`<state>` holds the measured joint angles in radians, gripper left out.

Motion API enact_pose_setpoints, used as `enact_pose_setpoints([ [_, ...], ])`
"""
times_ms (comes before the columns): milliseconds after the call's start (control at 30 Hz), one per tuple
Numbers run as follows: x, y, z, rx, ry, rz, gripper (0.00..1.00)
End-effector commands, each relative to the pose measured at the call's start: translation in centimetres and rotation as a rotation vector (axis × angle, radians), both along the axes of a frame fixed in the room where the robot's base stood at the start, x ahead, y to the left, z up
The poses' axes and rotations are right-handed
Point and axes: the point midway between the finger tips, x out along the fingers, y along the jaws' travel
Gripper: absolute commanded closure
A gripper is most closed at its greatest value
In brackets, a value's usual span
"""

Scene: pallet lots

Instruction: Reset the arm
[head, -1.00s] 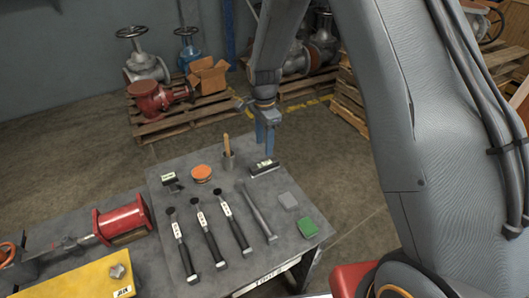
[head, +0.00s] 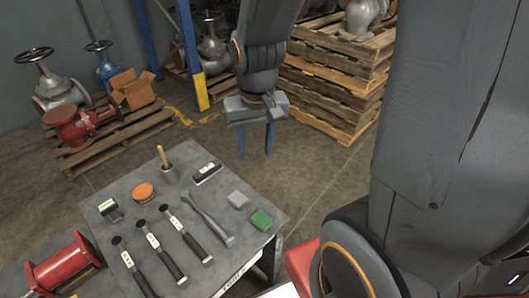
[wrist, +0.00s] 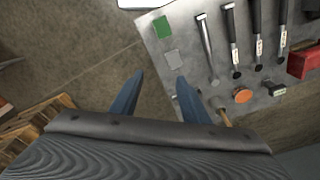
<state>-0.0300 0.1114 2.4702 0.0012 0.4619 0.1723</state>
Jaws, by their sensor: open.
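My gripper (head: 256,140) hangs from my arm beyond the far right edge of the tool table, its two blue fingers apart with nothing between them. In the wrist view the open fingers (wrist: 158,100) point over bare floor, with the right finger over the edge of the table. The grey tool table (head: 190,200) holds several hammers and other tools, all apart from the gripper.
On the table are a green block (head: 261,219), a grey block (head: 237,200), an orange disc (head: 144,191) and a brush-like tool in a cup (head: 170,175). Stacked pallets (head: 335,75) stand behind the gripper. A red valve (head: 72,125) and cardboard box (head: 133,91) sit on a pallet.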

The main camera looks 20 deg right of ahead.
Motion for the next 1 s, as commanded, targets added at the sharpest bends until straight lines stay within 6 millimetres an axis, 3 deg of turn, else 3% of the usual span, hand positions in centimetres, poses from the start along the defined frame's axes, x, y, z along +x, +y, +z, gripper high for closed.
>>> enact_pose_setpoints([
  [100, -2.4, -0.7, 0.4, -0.012, -0.009, 0.094, 0.58],
  [233, -3.4, -1.1, 0.4, -0.017, -0.013, 0.14, 0.58],
  [1000, -3.4, -1.1, 0.4, -0.017, -0.012, 0.144, 0.58],
])
